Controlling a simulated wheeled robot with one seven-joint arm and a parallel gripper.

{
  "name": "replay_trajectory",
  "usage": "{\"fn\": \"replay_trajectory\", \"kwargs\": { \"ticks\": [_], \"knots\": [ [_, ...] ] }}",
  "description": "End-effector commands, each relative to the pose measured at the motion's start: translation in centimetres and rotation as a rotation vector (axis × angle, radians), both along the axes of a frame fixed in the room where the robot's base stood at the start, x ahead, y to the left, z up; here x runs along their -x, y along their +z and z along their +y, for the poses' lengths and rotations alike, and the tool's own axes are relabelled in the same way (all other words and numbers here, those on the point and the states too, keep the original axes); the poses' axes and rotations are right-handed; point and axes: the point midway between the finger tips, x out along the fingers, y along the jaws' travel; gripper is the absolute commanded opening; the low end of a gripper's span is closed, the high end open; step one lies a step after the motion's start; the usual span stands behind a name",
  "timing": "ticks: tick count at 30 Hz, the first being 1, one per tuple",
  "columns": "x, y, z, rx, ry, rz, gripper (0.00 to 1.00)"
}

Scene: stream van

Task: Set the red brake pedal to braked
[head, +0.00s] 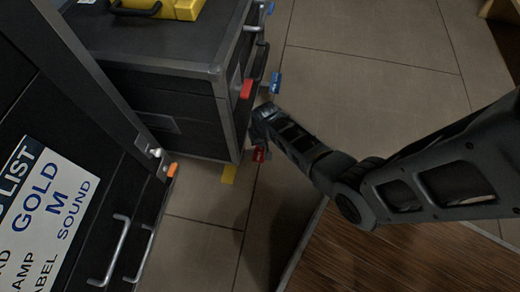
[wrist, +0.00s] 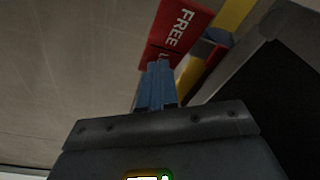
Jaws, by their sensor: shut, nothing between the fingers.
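The red brake pedal (wrist: 180,22) is at the top of the wrist view. It is a flat red plate with white lettering that reads "FREE". A second red part with a partly hidden letter lies just below it. My gripper (wrist: 158,68) has its blue fingers together and empty, with the tips overlapping the lower edge of the red plate; I cannot tell whether they touch. In the head view, a small red piece (head: 261,154) that looks like this pedal shows low by the case corner, partly behind my gripper (head: 262,113).
A black case (head: 170,90) with metal edges stands beside the pedal. A blue tab (head: 275,82) and an orange-red tab (head: 247,88) are near its edge. Another black case with a printed list (head: 45,205) stands at the lower left. Tiled floor (head: 370,45) is open to the right.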

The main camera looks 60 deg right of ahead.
Motion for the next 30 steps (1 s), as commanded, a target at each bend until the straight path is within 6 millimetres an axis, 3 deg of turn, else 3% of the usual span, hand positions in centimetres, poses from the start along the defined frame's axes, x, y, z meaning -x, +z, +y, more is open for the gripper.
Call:
{"fn": "replay_trajectory", "kwargs": {
  "ticks": [30],
  "knots": [
    [-0.1,7.1,0.0,0.001,0.0,-0.002,0.0]
  ]
}}
